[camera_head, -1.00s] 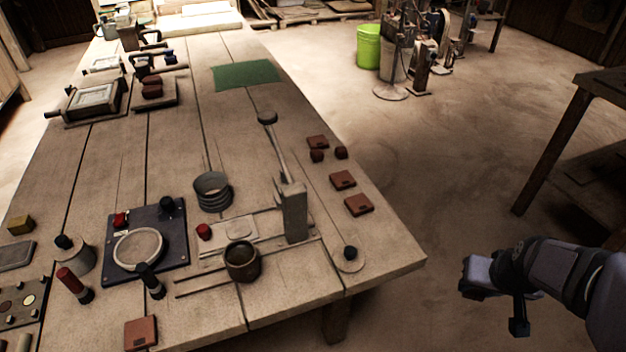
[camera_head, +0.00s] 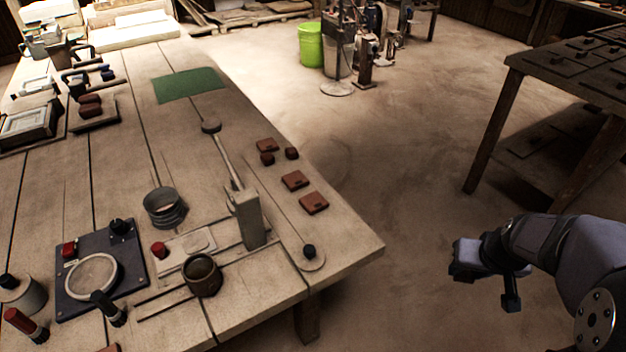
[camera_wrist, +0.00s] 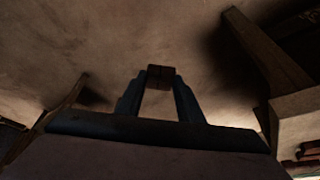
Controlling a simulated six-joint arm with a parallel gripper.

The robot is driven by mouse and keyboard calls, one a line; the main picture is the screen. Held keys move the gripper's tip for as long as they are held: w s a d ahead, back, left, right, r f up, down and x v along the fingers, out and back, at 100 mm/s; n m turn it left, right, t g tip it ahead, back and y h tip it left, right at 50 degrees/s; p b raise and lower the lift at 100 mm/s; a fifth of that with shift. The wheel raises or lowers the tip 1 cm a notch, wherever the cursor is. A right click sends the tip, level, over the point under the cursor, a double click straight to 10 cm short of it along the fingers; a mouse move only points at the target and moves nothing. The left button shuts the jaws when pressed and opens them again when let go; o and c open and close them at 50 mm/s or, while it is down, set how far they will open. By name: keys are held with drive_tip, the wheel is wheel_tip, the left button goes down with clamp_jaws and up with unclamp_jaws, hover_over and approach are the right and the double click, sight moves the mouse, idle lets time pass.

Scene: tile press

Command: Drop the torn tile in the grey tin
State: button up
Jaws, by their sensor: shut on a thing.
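My gripper (camera_wrist: 160,92) is shut on a small brown tile piece (camera_wrist: 160,72), held at the fingertips in the wrist view. I cannot make out a torn edge on it. In the head view my gripper (camera_head: 466,262) hangs over the floor, right of the table and apart from it; the piece it holds does not show there. A round grey ribbed tin (camera_head: 165,207) stands on the table, left of the lever press (camera_head: 248,218).
A brown cup (camera_head: 202,276) stands in front of the press. Several reddish tiles and lumps, such as this tile (camera_head: 295,180), lie along the table's right side. A dark plate with a ring (camera_head: 95,275) lies left. A second table (camera_head: 575,75) stands at right, with open floor between.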

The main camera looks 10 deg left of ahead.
drive_tip(key=w+a+r+n+y+p, duration=0.1)
drive_tip(key=w+a+r+n+p, duration=0.15)
drive_tip(key=a+r+p, duration=0.6)
drive_tip(key=w+a+r+n+p, duration=0.1)
drive_tip(key=w+a+r+p, duration=0.3)
drive_tip(key=a, duration=0.8)
drive_tip(key=w+a+r+n+y+p, duration=0.1)
drive_tip(key=w+a+r+n+p, duration=0.1)
drive_tip(key=a+r+p, duration=0.55)
drive_tip(key=s+a+r+n+p, duration=0.1)
drive_tip(key=s+a+r+p, duration=0.1)
drive_tip(key=a, duration=0.6)
drive_tip(key=s+a+r+p, duration=0.3)
drive_tip(key=a+r+p, duration=0.1)
drive_tip(key=a, duration=0.4)
drive_tip(key=s+a+r+n+g+p, duration=0.1)
drive_tip(key=s+a+r+p, duration=0.2)
drive_tip(key=a, duration=0.4)
drive_tip(key=shift+s+a+r+n+y, duration=0.15)
drive_tip(key=shift+a+r+n+y, duration=0.2)
drive_tip(key=shift+a+r+y, duration=0.05)
drive_tip(key=s+a+f+p, duration=0.2)
drive_tip(key=a+f, duration=0.1)
drive_tip(key=a, duration=0.3)
drive_tip(key=s+a+f+p, duration=0.2)
drive_tip(key=s+a, duration=0.1)
drive_tip(key=a, duration=0.4)
drive_tip(key=shift+s+f+n, duration=0.25)
drive_tip(key=shift+f+n, duration=0.15)
drive_tip(key=shift+f, duration=0.15)
